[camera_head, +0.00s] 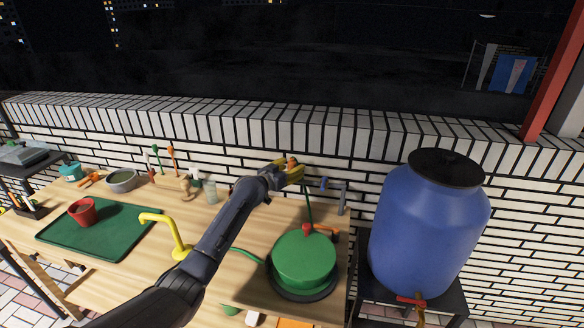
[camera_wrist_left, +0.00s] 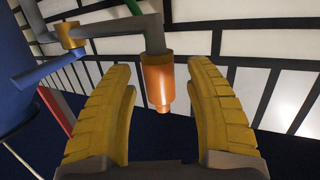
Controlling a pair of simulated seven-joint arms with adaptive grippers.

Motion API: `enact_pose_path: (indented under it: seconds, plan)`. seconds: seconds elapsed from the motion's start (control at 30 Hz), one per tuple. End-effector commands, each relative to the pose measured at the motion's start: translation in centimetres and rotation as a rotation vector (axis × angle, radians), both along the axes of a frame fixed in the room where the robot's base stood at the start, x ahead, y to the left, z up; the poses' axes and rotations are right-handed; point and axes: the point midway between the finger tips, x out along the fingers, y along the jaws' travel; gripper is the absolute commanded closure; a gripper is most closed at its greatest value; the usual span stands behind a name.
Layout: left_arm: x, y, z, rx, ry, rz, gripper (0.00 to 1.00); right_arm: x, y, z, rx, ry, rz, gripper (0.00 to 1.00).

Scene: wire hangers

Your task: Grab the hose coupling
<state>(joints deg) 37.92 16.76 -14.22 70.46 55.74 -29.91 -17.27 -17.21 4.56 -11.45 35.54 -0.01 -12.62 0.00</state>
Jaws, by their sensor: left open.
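The hose coupling (camera_wrist_left: 157,80) is an orange cylinder on the down-turned end of a grey pipe (camera_wrist_left: 120,27) in the left wrist view. In the head view, a small orange part (camera_head: 292,162) shows at my left gripper (camera_head: 291,174). The gripper has yellow fingers and is open. In the left wrist view the coupling appears in the gap between the two fingers, with clear space on both sides. How deep it sits between them I cannot tell. My right gripper is not in view.
A brass valve (camera_wrist_left: 70,35) with a blue lever (camera_wrist_left: 48,69) is on the pipe beside the coupling. A large blue barrel (camera_head: 430,225) stands at right. A brick wall (camera_head: 230,128) runs behind.

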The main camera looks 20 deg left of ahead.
Motion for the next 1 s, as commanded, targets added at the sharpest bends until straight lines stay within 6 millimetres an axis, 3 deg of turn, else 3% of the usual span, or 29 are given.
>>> enact_pose_path:
  seconds: [0.4,0.87,1.0]
  plan:
    - [0.46,-0.16,-0.05,0.001,0.000,0.000,0.46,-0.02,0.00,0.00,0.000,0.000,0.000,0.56]
    - [0.45,-0.16,-0.06,0.001,0.000,0.000,0.99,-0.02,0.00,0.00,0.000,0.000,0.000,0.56]
    - [0.45,-0.16,-0.07,0.001,0.000,0.000,1.00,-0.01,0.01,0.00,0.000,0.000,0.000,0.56]
